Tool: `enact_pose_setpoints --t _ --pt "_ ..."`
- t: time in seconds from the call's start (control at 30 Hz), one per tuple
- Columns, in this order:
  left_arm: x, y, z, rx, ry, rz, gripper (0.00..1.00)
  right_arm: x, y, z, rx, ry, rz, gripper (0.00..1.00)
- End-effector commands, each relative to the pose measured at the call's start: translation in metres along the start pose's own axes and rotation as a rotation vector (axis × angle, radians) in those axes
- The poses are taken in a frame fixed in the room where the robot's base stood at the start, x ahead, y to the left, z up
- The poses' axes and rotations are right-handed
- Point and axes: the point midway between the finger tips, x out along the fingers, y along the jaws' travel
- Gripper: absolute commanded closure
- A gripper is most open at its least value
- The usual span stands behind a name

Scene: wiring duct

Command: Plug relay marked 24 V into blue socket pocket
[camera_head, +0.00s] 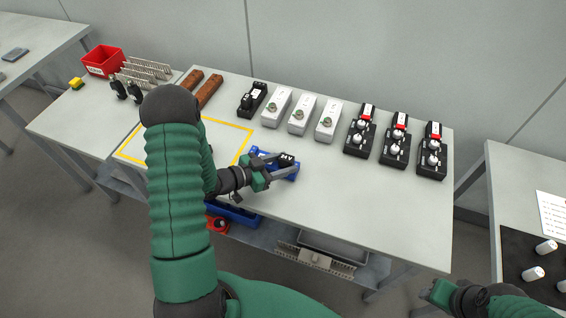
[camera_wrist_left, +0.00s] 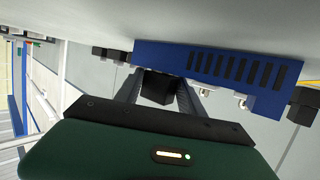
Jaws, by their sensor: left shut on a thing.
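The blue socket (camera_head: 291,177) lies on the table in front of the row of devices. A black relay (camera_head: 286,159) with white lettering, apparently 24 V, is at the socket. My left gripper (camera_head: 275,170) is over the socket and shut on the relay. In the left wrist view the black relay (camera_wrist_left: 157,88) sits between the fingertips, at one end of the slotted blue socket (camera_wrist_left: 225,68). I cannot tell how deep it sits in a pocket. My right gripper (camera_head: 438,292) is low at the right, away from the table; its fingers are too unclear to judge.
Black, white and red-marked devices (camera_head: 327,121) stand along the table's back. Brown blocks (camera_head: 208,91), grey combs (camera_head: 146,70) and a red bin (camera_head: 103,61) are at the left. A yellow-outlined area (camera_head: 240,149) lies beside my left arm. The table's right front is clear.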

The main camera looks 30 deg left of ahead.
Motion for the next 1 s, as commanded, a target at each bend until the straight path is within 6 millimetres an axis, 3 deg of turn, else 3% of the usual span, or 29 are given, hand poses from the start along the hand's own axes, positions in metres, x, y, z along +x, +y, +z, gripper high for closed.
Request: enact_pose_setpoints --t 0.2,0.23,0.4,0.77,0.87,1.0 --pt "0.001 0.0 0.004 -0.001 -0.004 0.0 1.0 0.002 0.0 0.0 0.0 0.0 0.0 0.5" --pt "0.001 0.0 0.004 -0.001 -0.004 0.0 0.52 0.002 0.0 0.0 0.0 0.0 0.0 0.5" --pt "0.001 0.001 0.005 -0.002 -0.007 0.001 0.29 0.002 0.0 0.0 0.0 0.0 0.0 0.5" --pt "-0.009 0.0 0.006 -0.002 -0.01 0.0 0.29 0.002 0.0 0.0 0.0 0.0 0.0 0.5" --pt "-0.029 -0.001 0.005 -0.002 -0.009 -0.004 0.29 0.001 0.0 0.0 0.0 0.0 0.0 0.5" --pt "-0.07 -0.002 0.004 -0.002 -0.005 -0.006 0.29 -0.001 0.0 0.0 0.0 0.0 0.0 0.5"
